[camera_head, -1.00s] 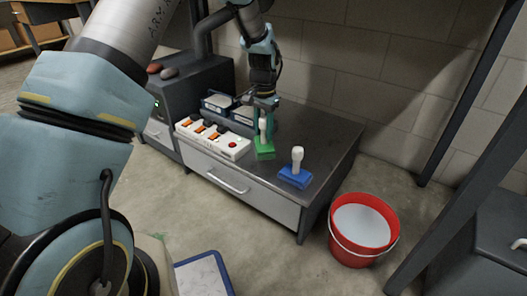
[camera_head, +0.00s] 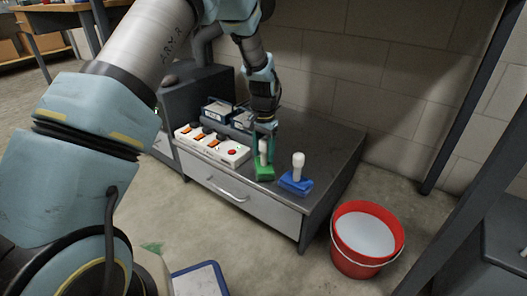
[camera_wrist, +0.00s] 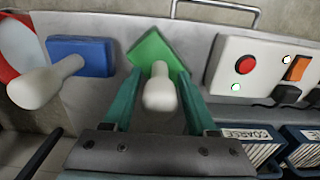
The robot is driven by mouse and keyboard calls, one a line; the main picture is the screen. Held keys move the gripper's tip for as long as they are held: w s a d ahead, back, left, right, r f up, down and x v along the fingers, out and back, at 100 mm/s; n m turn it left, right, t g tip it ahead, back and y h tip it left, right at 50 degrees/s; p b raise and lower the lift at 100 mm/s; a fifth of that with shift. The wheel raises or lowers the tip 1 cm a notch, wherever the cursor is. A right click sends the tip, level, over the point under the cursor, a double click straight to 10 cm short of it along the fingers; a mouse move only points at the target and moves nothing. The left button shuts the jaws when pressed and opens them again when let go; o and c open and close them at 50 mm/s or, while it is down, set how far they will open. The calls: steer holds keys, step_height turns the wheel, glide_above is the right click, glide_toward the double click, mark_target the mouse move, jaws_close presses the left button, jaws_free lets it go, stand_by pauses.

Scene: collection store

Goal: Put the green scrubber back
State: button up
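The green scrubber (camera_head: 264,172) has a flat green pad and an upright white handle. It appears to stand on the grey cabinet top (camera_head: 325,150), near the front edge, between the white switch box and the blue scrubber (camera_head: 296,183). In the wrist view, the green scrubber (camera_wrist: 157,52) is straight ahead, its pad turned like a diamond. My gripper (camera_head: 265,135) is over it, pointing down. In the wrist view, my gripper's (camera_wrist: 160,85) two teal fingers stand either side of the white handle, with gaps between them and the handle. The gripper looks open.
The white switch box (camera_head: 212,147) with orange switches and a red button lies left of the green scrubber. Boxes labelled COARSE (camera_wrist: 250,140) stand behind it. A red bucket (camera_head: 366,240) stands on the floor to the right.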

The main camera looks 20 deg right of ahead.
steer(key=shift+o, duration=0.8)
step_height(320, 180, up, 12)
steer(key=p, duration=0.5)
steer(key=shift+r, duration=0.15)
steer(key=a+r+n, duration=0.3)
steer(key=a, duration=0.7)
steer(key=a+r+n, duration=0.2)
steer(key=a+r, duration=0.1)
steer(key=a, duration=0.8)
steer(key=s+a+r+n, duration=0.1)
steer(key=s+a+n, duration=0.2)
steer(key=s+a, duration=0.2)
steer(key=s+a+r+n+t, duration=0.1)
steer(key=s+a+n, duration=0.2)
steer(key=s+a, duration=0.3)
steer(key=a, duration=0.4)
steer(key=shift+a+r+t, duration=0.15)
steer(key=shift+a+t, duration=0.1)
steer(key=shift+t, duration=0.05)
